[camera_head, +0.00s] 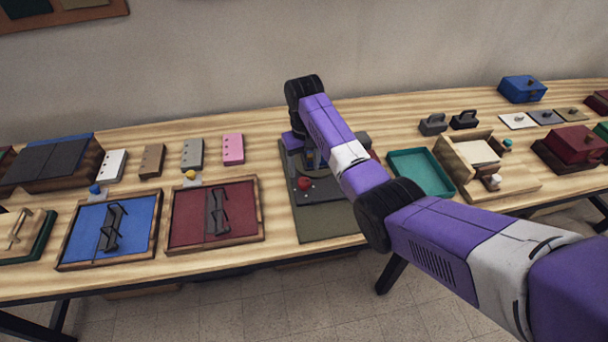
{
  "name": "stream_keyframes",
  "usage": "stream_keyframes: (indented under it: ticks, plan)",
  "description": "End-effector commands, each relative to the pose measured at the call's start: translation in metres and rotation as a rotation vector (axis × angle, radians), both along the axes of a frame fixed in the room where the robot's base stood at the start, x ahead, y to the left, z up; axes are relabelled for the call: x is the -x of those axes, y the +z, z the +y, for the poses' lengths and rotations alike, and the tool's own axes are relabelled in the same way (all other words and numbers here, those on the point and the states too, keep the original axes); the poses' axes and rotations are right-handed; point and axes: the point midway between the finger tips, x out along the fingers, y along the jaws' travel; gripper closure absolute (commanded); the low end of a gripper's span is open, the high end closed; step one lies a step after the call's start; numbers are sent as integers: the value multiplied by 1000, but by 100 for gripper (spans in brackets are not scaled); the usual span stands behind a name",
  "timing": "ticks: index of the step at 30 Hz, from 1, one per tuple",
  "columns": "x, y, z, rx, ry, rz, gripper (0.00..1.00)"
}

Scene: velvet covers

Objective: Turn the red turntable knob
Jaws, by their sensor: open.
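The red turntable knob (304,183) sits on a dark flat unit (322,222) with an olive front part, in the middle of the table. My purple arm reaches in from the right and bends down over the unit's back part. My gripper (310,163) points down, open, just behind and above the red knob. The arm hides much of the gripper and the unit's right side. I cannot tell whether the fingers touch anything.
Left of the unit lie a wood-framed red tray (243,193) and a blue tray (83,230), each with dark glasses. A teal tray (421,172) and an open wooden box (455,160) stand to the right. Bare wood shows between the red tray and the unit.

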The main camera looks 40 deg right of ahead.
Motion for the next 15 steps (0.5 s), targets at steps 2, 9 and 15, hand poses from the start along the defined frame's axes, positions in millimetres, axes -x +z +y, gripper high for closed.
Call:
stream_keyframes:
  ticks: [2, 9, 15]
  plan:
    - [-1, 11, 0, 1, 1, -3, 41]
    - [0, 25, 0, 0, 0, 0, 41]
    - [0, 25, 0, 1, 0, 1, 41]
